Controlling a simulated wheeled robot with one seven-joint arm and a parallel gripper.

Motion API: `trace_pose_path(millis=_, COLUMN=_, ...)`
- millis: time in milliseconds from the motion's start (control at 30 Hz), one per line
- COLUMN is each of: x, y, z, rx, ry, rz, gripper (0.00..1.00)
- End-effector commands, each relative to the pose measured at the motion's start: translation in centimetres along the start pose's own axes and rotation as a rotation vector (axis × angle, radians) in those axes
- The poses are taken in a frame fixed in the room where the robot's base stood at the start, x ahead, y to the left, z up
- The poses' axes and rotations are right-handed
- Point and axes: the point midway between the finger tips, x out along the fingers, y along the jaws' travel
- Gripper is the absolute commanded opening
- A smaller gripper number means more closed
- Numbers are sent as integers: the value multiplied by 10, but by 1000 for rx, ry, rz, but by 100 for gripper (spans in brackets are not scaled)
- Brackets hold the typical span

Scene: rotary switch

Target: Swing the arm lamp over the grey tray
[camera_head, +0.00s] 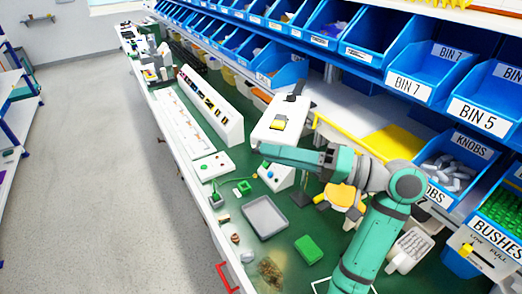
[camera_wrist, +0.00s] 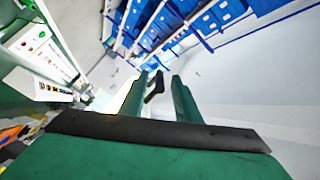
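The grey tray (camera_head: 265,217) lies flat and looks empty on the green bench top, below and in front of my gripper in the head view. A rounded yellow-orange thing (camera_head: 338,194), perhaps the arm lamp's head, is right of the tray and partly hidden by my arm; its joints cannot be made out. My gripper (camera_head: 262,151) points left above the bench, beside a white sloped box. In the wrist view my gripper's fingers (camera_wrist: 162,75) stand apart. A small dark thing (camera_wrist: 154,86) shows between them; contact cannot be told.
The white sloped box (camera_head: 283,115) stands behind my gripper. A green block (camera_head: 308,249) lies right of the tray, a brown pile (camera_head: 270,271) in front of it. A red handle (camera_head: 226,278) is at the bench's front edge. Blue bins (camera_head: 432,75) line the back. The left aisle is clear.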

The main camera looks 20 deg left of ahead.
Motion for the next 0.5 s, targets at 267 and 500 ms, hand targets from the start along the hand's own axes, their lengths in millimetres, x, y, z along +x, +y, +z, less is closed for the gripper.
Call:
trace_pose_path(millis=267, x=-48, y=-1, z=0, rx=-2, ry=2, rz=0, gripper=29)
trace_pose_path(millis=500, x=-64, y=-1, z=0, rx=-2, ry=2, rz=-1, gripper=29)
